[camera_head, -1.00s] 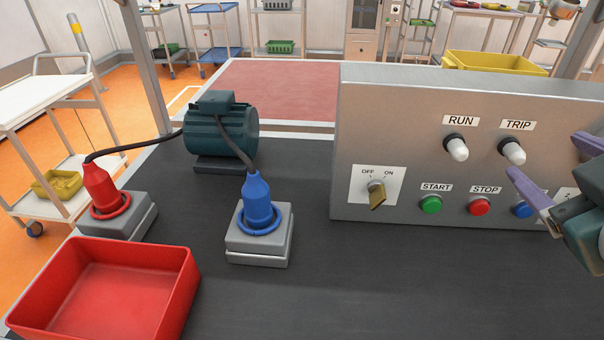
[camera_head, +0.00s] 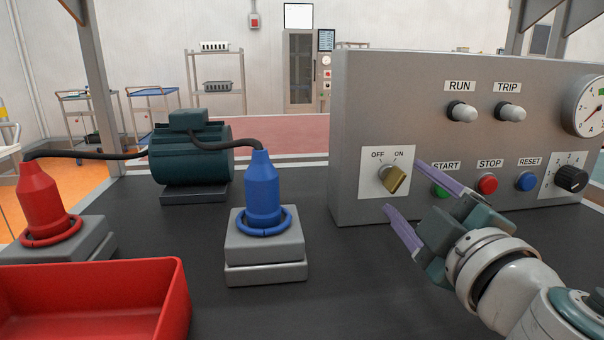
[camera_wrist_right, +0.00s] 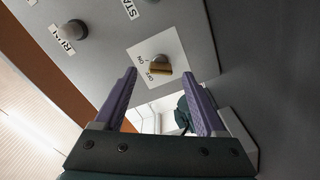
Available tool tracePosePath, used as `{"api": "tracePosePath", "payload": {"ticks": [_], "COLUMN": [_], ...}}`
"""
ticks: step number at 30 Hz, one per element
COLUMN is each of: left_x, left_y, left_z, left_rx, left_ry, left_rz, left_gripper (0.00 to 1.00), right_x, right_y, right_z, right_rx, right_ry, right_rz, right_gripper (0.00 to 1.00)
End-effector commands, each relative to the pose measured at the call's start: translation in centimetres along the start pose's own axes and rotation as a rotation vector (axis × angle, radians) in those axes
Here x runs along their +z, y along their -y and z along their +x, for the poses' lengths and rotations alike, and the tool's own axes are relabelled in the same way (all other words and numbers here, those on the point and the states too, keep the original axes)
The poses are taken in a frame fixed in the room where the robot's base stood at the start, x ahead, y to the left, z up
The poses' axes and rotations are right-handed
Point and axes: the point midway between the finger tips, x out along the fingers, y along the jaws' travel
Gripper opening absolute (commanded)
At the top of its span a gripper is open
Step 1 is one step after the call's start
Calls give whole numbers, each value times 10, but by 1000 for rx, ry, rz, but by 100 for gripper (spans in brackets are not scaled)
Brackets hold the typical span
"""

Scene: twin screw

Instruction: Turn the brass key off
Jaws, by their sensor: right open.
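The brass key (camera_head: 396,180) sits in the switch on a white plate (camera_head: 370,183) marked OFF on the left and ON on the right. Its bow leans toward the lower right in the head view. My right gripper (camera_head: 403,185) is open in front of the panel, its two purple fingers pointing at the key, one above right and one below. In the right wrist view the key (camera_wrist_right: 160,68) shows beyond the gap between the open fingertips (camera_wrist_right: 159,74). I see no contact with the key. My left gripper is not in view.
The grey panel (camera_head: 350,100) also carries green, red and blue buttons, two white lamps, a black knob (camera_head: 571,179) and a gauge. The blue plug (camera_head: 263,190), red plug (camera_head: 40,195), motor and red bin (camera_head: 90,290) stand to the left. The dark tabletop before the panel is clear.

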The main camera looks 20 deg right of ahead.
Motion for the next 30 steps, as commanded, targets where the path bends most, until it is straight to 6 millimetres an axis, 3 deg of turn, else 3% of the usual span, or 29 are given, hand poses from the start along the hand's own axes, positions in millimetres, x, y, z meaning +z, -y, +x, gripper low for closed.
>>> {"api": "tracePosePath", "payload": {"ticks": [3, 9, 19, 30], "left_x": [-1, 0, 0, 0], "left_y": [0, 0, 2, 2], "left_z": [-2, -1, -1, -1], "left_rx": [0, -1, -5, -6], "left_ry": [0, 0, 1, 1], "left_rz": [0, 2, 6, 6], "left_gripper": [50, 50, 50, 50], "right_x": [-1, 0, 1, 1], "right_y": [-1, 0, 1, 0], "right_z": [21, 41, 45, 45], "right_rx": [1, 0, 0, 0], "right_ry": [-1, 0, 1, 1], "right_rz": [0, 0, 1, 1], "right_gripper": [72, 72, 72, 32]}}
